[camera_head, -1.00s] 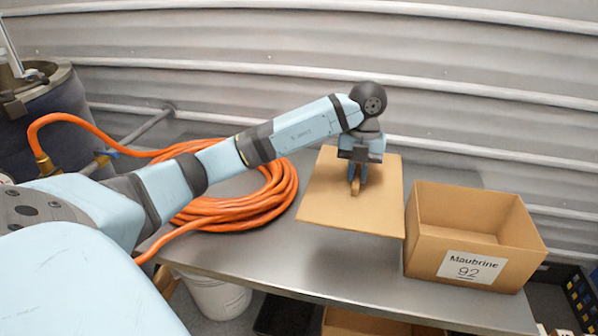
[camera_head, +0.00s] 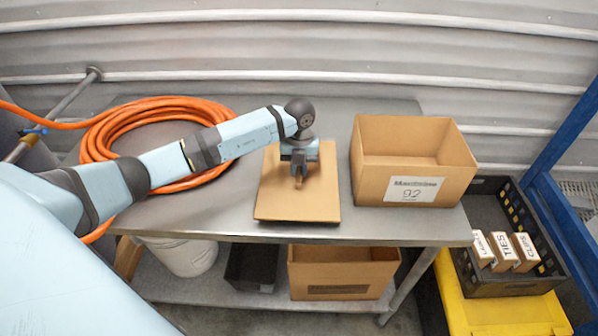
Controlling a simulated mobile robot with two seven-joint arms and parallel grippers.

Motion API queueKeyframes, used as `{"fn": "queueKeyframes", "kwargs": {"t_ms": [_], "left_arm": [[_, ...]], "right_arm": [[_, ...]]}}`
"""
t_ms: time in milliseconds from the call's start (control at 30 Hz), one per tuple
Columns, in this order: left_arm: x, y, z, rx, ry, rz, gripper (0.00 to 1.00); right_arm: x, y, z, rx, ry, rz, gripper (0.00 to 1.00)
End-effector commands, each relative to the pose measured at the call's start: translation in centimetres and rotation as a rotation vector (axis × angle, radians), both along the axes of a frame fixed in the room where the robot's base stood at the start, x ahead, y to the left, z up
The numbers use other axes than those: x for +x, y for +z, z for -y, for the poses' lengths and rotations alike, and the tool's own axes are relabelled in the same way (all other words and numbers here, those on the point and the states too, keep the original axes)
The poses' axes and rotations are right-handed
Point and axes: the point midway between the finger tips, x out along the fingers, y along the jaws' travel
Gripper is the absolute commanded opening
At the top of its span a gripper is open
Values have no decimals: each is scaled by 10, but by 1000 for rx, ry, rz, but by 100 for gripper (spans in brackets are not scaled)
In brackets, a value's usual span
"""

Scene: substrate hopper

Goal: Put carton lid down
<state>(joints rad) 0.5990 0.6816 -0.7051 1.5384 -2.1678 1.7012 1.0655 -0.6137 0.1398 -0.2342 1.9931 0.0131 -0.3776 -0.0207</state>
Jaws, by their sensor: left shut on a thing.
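The carton lid (camera_head: 265,197) is a flat tan cardboard panel with a small tab on top. It lies on or just above the metal table, left of the carton; I cannot tell whether it fully rests there. My left gripper (camera_head: 298,182) points down over the lid's middle and is shut on its tab. The open carton (camera_head: 370,185), labelled "Maubrine 92", stands upright on the table just right of the lid. My right gripper is not in view.
A coiled orange hose (camera_head: 112,130) lies on the left of the metal table (camera_head: 225,220). A cardboard box (camera_head: 343,275), black bin (camera_head: 250,268) and white bucket (camera_head: 190,257) are below. A black crate (camera_head: 520,280) with small labelled boxes sits at right on something yellow.

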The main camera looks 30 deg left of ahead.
Motion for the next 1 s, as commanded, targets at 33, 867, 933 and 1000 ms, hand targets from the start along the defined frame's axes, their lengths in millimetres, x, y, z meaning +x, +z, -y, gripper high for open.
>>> {"fn": "queueKeyframes", "kwargs": {"t_ms": [33,867,933,1000], "left_arm": [[-1,-8,1,-2,0,-3,0],[0,-23,0,0,0,0,42],[0,-21,0,-1,0,1,42],[1,-17,0,0,0,1,42]], "right_arm": [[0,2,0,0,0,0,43],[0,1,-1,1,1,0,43],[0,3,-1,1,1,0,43],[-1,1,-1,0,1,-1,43]]}}
